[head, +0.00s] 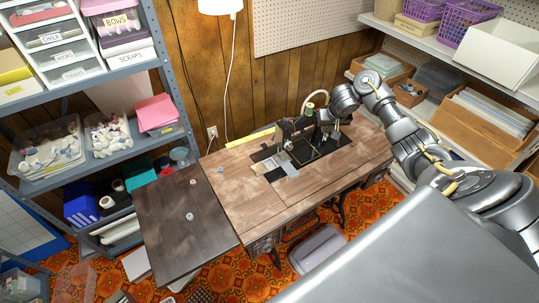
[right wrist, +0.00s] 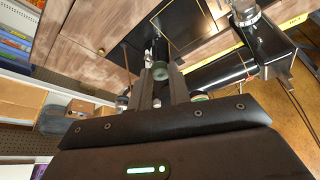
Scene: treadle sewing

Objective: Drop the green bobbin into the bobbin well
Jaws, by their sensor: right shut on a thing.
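The green bobbin (right wrist: 160,71) is held between the fingertips of my right gripper (right wrist: 163,80) in the right wrist view. My right gripper (head: 327,132) is over the sewing machine's bed in the head view, where the bobbin is too small to make out. The black sewing machine (right wrist: 238,58) shows beside the fingers in the right wrist view, and it stands in the wooden table (head: 240,185) in the head view. A pale metal plate (head: 271,168) lies at the bed's left. I cannot make out the bobbin well. My left gripper is not in view.
A reddish bobbin (head: 193,182) and a grey one (head: 189,216) lie on the table's dark leaf (head: 170,235). A bluish one (head: 220,170) lies on the brown top. Shelves flank the table.

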